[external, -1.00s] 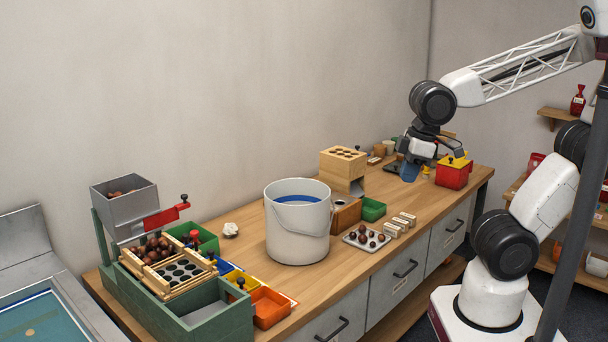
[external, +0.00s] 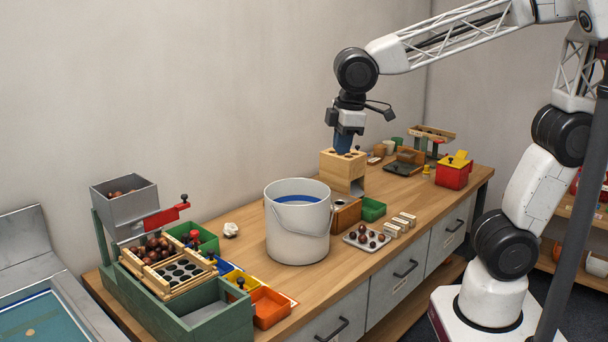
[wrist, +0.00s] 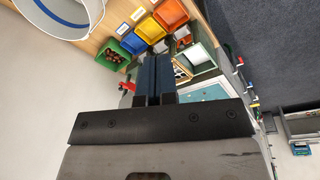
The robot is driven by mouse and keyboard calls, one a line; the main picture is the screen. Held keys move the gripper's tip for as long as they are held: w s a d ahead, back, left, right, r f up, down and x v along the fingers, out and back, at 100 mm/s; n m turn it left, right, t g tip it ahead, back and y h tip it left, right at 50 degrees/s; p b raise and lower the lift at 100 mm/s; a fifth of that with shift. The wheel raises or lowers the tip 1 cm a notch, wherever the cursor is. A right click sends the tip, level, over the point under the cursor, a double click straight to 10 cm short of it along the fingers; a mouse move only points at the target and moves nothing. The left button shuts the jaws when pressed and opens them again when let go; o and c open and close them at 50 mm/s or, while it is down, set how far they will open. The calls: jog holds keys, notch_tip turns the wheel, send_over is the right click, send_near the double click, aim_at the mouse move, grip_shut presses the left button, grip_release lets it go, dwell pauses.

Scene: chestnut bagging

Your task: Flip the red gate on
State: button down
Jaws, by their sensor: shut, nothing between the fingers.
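The red gate (external: 166,217) is a flat red plate with a black knob at its right end. It sits under the grey hopper (external: 125,202), which holds chestnuts, on the green machine at the left of the bench. A small red part, likely the gate, shows at the left of the fingers in the wrist view (wrist: 127,87). My gripper (external: 343,152) is shut and empty, its blue fingers pointing down at the wooden block with holes. The gate is well to its left in the external view. The shut fingers also show in the wrist view (wrist: 153,62).
A white bucket (external: 298,240) stands mid-bench between my gripper and the machine. A slatted tray of chestnuts (external: 140,268) lies below the hopper. Coloured bins, including an orange one (external: 270,309), sit beside it. The wooden block (external: 340,165) is under my gripper.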

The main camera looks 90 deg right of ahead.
jog(key=w+d+r+n, duration=0.2)
jog(key=w+d, duration=0.1)
jog(key=w, duration=1)
jog(key=n+g+h, duration=0.2)
jog(key=n+g, duration=0.1)
jog(key=n, duration=0.3)
send_over(182, 205)
jog(key=w+a, duration=0.3)
notch_tip(182, 205, down, 11)
jog(key=shift+s+a+f, duration=0.15)
jog(key=shift+f, duration=0.1)
jog(key=shift+s+x, duration=0.2)
jog(key=shift+x, duration=4.7)
